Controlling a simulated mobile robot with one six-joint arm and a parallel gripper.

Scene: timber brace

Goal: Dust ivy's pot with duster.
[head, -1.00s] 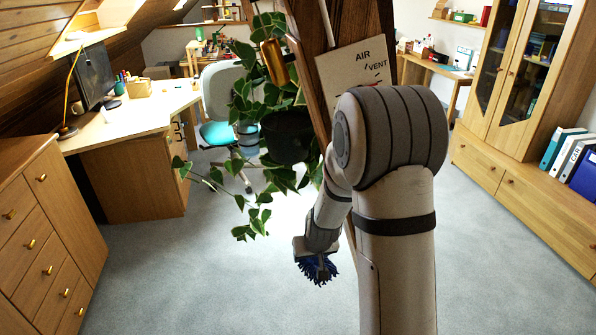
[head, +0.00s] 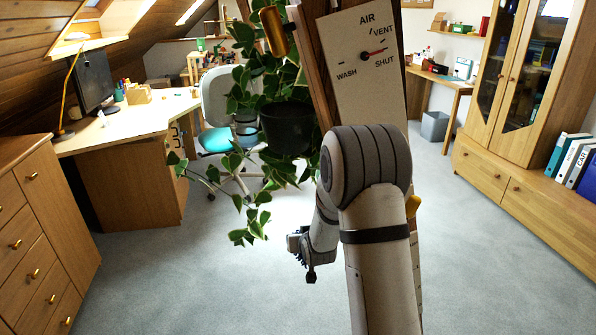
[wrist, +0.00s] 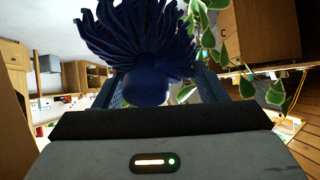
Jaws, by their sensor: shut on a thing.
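The ivy's dark pot (head: 288,127) hangs by the timber brace in the head view. Green ivy leaves (head: 240,90) trail over its left side and below it. My gripper (head: 306,262) is below the pot, apart from it, and slightly right of the lowest leaves. In the wrist view my gripper (wrist: 160,82) is shut on the blue duster (wrist: 140,35), whose strands fan out beyond the fingers. I cannot make out the duster in the head view. Some ivy leaves (wrist: 222,50) show right beside the duster in the wrist view; I cannot tell if they touch.
A timber brace with an air vent dial panel (head: 362,65) stands just right of the pot, close to my arm. A desk (head: 130,120) and office chair (head: 218,100) are behind at left. A drawer cabinet (head: 45,235) is left, a tall cabinet (head: 500,100) right. Carpet lies open between.

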